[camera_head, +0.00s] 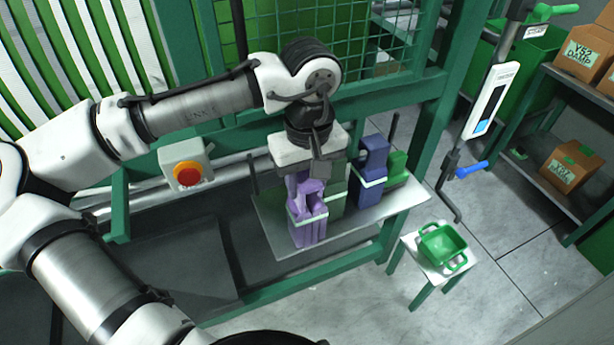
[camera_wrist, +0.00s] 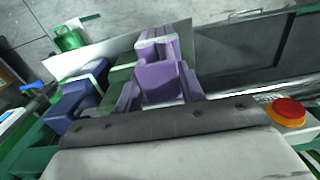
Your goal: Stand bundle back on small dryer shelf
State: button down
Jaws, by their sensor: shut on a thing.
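A purple webbing bundle (camera_head: 308,221) with a pale band stands about upright at the front left part of the small metal dryer shelf (camera_head: 274,222). My gripper (camera_head: 306,176) is above it and shut on its upper part. The purple bundle also shows in the wrist view (camera_wrist: 162,72), just past the gripper's edge. I cannot tell whether the bundle's base rests on the shelf. My gripper body hides the fingertips in the wrist view.
A green bundle (camera_head: 336,190) stands right behind the purple one. A blue bundle (camera_head: 371,172) and another green bundle (camera_head: 396,167) stand farther right. A red stop button (camera_head: 187,173) is at left. A green basket (camera_head: 442,246) sits on a stool. Bare shelf shows front right.

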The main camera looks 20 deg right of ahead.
jog(key=shift+f, duration=0.1)
jog(key=c, duration=0.9)
grip_release()
jog(key=shift+o, duration=0.2)
notch_tip(320, 180, up, 12)
jog(key=b, duration=0.2)
jog(key=shift+d, duration=0.15)
